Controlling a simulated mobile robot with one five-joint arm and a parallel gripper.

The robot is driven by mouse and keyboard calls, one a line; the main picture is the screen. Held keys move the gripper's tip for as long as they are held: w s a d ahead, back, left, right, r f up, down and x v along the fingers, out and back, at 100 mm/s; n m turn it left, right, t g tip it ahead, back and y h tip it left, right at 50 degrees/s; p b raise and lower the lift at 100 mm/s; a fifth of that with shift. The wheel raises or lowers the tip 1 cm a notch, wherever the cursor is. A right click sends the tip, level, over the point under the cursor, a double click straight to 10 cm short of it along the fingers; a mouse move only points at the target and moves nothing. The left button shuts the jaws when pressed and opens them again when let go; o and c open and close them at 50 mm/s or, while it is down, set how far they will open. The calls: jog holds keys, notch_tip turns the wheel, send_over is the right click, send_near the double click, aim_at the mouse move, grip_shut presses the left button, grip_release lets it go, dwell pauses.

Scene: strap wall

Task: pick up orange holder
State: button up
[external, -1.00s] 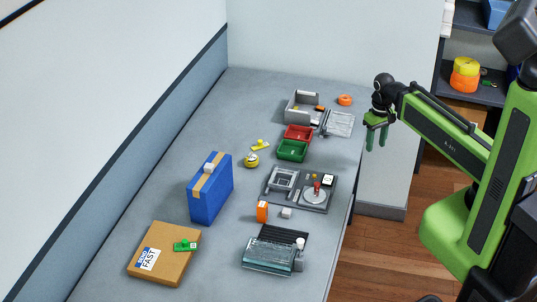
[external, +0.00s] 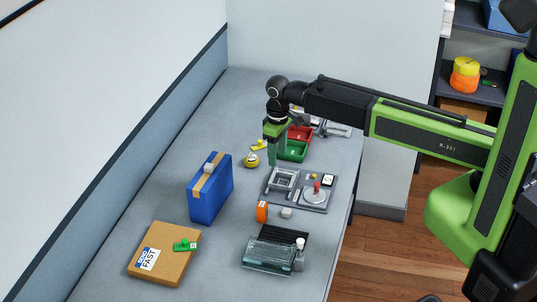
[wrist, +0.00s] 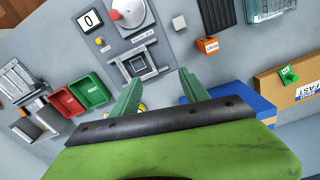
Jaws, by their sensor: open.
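The orange holder (external: 262,211) stands on the grey table, beside a small light-grey cube (external: 286,212) and in front of the grey device panel (external: 320,204). In the wrist view the holder (wrist: 207,45) is an orange block with a label, up and right of my fingers. My gripper (external: 275,160) has green fingers. It points down above the table, left of the green bin (external: 293,151) and apart from the holder. In the wrist view my gripper (wrist: 159,77) is open, with nothing between its fingers.
A tall blue box (external: 210,188) stands left of the holder. A cardboard box (external: 165,265) with a green piece on it lies at the front left. A glassy container (external: 268,257) is in front. A yellow round item (external: 251,160) lies near my gripper.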

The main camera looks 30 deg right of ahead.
notch_tip(320, 180, up, 2)
jog(key=n, duration=0.2)
send_over(262, 211)
jog(key=f+b, duration=0.7)
jog(key=f, duration=0.1)
jog(key=w+f+b, duration=0.1)
jog(key=f+b, duration=0.3)
jog(key=shift+d+f+b, duration=0.25)
jog(key=shift+f+b, duration=0.05)
jog(key=shift+b, duration=0.05)
jog(key=shift+w+r, duration=0.1)
notch_tip(262, 211, down, 5)
jog(key=b, duration=0.5)
jog(key=shift+d+f, duration=0.15)
jog(key=shift+f, duration=0.05)
jog(key=shift+r, duration=0.2)
grip_shut()
